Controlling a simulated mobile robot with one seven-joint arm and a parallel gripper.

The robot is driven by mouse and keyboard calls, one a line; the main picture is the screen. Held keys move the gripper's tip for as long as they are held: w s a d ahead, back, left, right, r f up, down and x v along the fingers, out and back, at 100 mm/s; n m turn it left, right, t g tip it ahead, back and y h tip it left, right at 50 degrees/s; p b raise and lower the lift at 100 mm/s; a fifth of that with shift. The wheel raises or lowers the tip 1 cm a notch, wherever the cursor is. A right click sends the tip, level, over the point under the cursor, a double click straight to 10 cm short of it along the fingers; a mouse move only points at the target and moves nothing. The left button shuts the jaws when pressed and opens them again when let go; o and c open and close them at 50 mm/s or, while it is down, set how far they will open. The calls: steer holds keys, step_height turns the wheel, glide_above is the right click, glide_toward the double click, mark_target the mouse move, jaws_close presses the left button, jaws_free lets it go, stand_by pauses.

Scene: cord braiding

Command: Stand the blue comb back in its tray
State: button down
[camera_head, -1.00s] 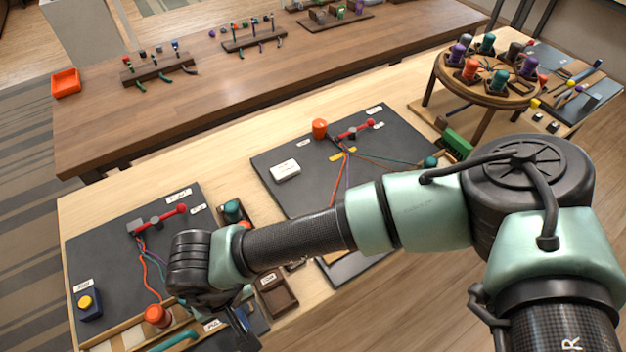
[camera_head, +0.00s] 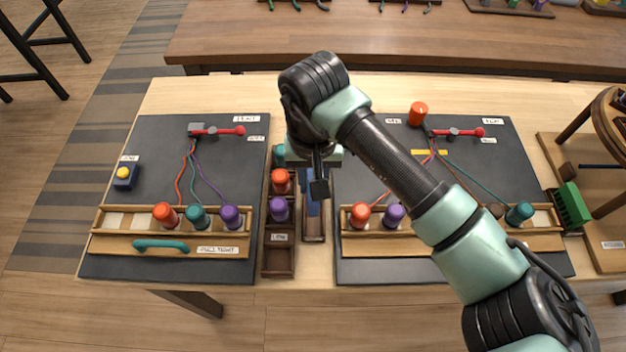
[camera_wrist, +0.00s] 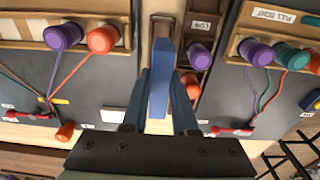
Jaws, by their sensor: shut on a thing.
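The blue comb (camera_head: 313,203) is held in my gripper (camera_head: 319,184), upright or nearly so, over the narrow wooden tray (camera_head: 314,238) in the middle of the table. In the wrist view the comb (camera_wrist: 160,78) runs up between the two fingers of my gripper (camera_wrist: 161,100), which are shut on it. Its far end overlaps the tray (camera_wrist: 162,18) there. Whether the comb touches the tray floor or hangs above it I cannot tell. My wrist hides the tray's back part in the head view.
A compartment box (camera_head: 278,262) with red and purple bobbins stands close left of the tray. Dark boards with corded bobbins lie on both sides, the left (camera_head: 150,200) and right (camera_head: 490,150). A green brush (camera_head: 572,204) stands far right.

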steer(key=shift+f+b, duration=1.15)
steer(key=shift+f, duration=1.55)
steer(key=shift+b, duration=0.8)
steer(key=shift+f+b, duration=1.35)
steer(key=shift+f, duration=0.1)
steer(key=c, duration=0.6)
jaws_free()
steer(key=shift+s, duration=0.1)
